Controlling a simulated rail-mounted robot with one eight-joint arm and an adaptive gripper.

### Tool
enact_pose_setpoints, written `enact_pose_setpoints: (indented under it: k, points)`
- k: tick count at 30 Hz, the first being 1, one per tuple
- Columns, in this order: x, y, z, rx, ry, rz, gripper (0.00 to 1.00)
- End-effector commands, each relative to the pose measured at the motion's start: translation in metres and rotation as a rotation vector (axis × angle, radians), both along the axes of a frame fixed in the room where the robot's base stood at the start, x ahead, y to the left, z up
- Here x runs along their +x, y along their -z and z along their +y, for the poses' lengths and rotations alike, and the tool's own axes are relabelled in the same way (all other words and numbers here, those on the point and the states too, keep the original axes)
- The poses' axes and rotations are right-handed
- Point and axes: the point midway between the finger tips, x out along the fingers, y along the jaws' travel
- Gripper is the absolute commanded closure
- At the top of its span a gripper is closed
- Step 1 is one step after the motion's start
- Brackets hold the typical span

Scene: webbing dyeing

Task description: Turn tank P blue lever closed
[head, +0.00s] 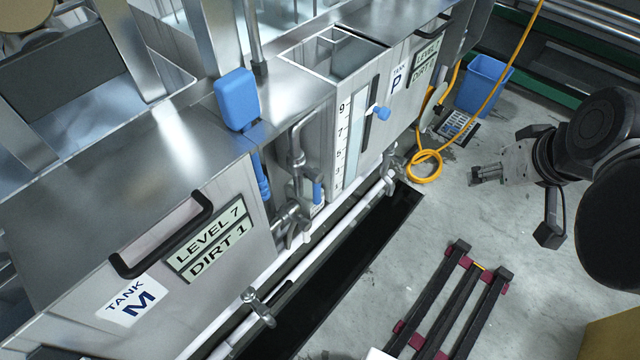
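Tank P is the metal tank at the upper middle, with a "TANK P" label (396,79) and a level scale on its front. A blue knob-like handle (381,113) sticks out from its front beside the scale. A smaller upright blue lever (317,192) sits on the pipework at the tank's near lower corner. I cannot tell from this view which of them is the task's lever, or whether it is open or closed. My gripper (473,176) is at the right, over the floor, pointing left and well apart from the tank. It looks empty; its finger opening is too small to judge.
Tank M (235,260) with a black handle fills the left. White pipes with valves (258,305) run along the tank fronts above a dark floor channel (350,270). A yellow hose (428,165), blue bin (483,84) and low black rack (455,300) stand on the floor.

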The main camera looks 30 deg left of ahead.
Motion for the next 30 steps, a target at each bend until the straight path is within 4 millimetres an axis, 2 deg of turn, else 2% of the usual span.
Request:
enact_pose_setpoints:
  k: [1,9,14,21,25,30]
  points:
    - [0.007,0.004,0.017,-0.007,-0.059,0.008,0.64]
    - [0.022,0.033,0.102,-0.037,-0.374,0.051,0.64]
    - [0.023,0.057,0.154,-0.053,-0.564,0.069,0.64]
    - [0.01,0.098,0.229,-0.064,-0.838,0.088,0.64]
    - [0.001,0.116,0.255,-0.067,-0.942,0.094,0.64]
    - [-0.005,0.127,0.271,-0.069,-1.006,0.096,0.64]
